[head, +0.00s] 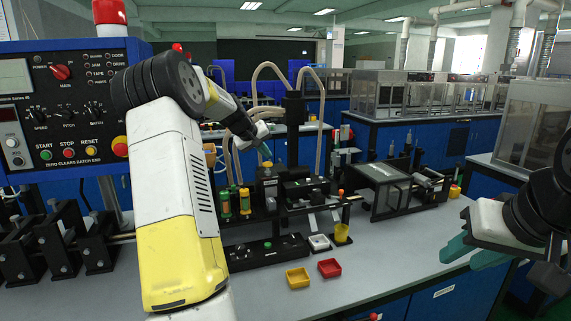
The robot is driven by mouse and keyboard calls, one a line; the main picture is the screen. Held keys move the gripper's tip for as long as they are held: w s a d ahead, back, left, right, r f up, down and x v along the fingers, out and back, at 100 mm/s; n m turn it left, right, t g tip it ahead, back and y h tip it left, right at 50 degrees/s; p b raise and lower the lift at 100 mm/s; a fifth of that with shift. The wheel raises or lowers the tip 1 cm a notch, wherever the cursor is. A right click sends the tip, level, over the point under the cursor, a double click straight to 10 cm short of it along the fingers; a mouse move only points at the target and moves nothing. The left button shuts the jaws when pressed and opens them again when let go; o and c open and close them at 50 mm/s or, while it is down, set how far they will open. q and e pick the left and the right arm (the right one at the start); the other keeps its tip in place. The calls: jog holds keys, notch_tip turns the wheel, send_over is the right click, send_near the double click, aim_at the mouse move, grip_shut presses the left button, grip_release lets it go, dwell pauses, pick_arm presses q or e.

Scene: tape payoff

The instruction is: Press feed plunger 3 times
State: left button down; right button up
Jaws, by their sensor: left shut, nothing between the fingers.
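A small knob with a yellow and green look (267,164) stands on top of a black block (267,184) in the middle of the machine. It may be the feed plunger, but I cannot tell for sure. My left gripper (265,152) is shut and empty, pointing down right above this knob. Whether its tips touch the knob is too small to tell. My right gripper (468,256), with teal fingers, is at the right edge over the bench, well away from the machine. I cannot tell how far its fingers are apart.
A control panel (70,105) with knobs and buttons stands at the left. A yellow tray (298,278) and a red tray (329,268) lie on the bench front. A black-framed box (390,189) stands right of the machine. The bench (420,242) is bare at front right.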

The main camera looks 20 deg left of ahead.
aim_at(266, 163)
pick_arm(q)
jog(key=shift+f, duration=0.2)
jog(key=shift+f, duration=0.2)
jog(key=shift+f, duration=1.35)
dwell(1.2)
jog(key=shift+r, duration=1.75)
jog(key=shift+r, duration=2.5)
